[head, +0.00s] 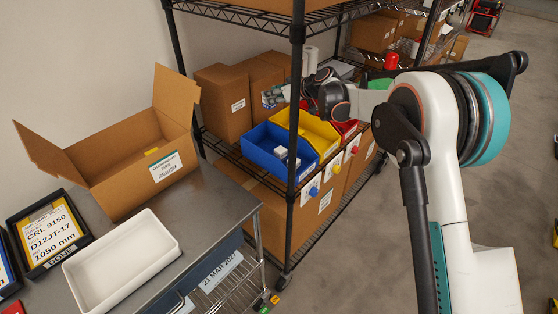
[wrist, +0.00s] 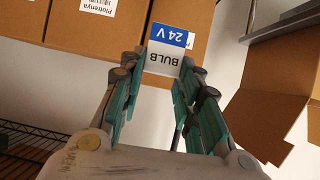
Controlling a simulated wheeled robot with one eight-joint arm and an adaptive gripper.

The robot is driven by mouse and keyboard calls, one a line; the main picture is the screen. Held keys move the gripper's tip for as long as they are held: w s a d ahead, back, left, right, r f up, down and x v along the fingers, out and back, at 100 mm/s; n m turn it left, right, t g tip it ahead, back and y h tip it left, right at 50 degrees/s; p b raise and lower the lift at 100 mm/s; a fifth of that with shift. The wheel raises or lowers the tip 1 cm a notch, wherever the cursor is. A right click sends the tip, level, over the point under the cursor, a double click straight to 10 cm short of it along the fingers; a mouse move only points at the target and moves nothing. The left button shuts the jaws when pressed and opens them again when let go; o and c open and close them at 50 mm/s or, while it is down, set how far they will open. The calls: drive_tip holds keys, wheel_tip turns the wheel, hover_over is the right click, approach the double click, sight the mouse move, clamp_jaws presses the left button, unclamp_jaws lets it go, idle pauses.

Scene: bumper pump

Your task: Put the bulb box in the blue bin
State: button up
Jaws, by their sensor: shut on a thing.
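The bulb box (wrist: 166,50) is a small white and blue box marked "BULB 24V", upside down in the wrist view. My gripper (wrist: 155,85) is shut on it, with its teal fingers on either side. In the head view my gripper (head: 273,96) is above the shelf, behind and above the blue bin, partly hidden by the rack post. The blue bin (head: 266,160) sits on the middle shelf, with small white boxes inside it. The blue bin is not clearly visible in the wrist view.
A yellow bin (head: 316,130) and a red bin (head: 345,127) stand beside the blue bin. Brown cartons (head: 223,100) stand at the shelf's back left. The rack's black post (head: 295,100) rises in front. A table with an open carton (head: 130,170) and white tray (head: 120,262) is left.

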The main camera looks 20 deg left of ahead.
drive_tip(key=f+b, duration=0.2)
drive_tip(key=f, duration=0.4)
drive_tip(key=f+b, duration=0.2)
drive_tip(key=f, duration=0.5)
drive_tip(key=f+b, duration=0.2)
drive_tip(key=f, duration=0.5)
drive_tip(key=shift+s+a, duration=0.1)
drive_tip(key=shift+a, duration=0.25)
drive_tip(key=shift+r, duration=0.1)
drive_tip(key=o, duration=0.6)
drive_tip(key=shift+o, duration=0.6)
drive_tip(key=shift+s+d+r, duration=0.1)
drive_tip(key=shift+d+r, duration=0.1)
drive_tip(key=shift+d, duration=0.1)
drive_tip(key=p+v, duration=0.3)
drive_tip(key=v, duration=0.8)
drive_tip(key=shift+d, duration=0.2)
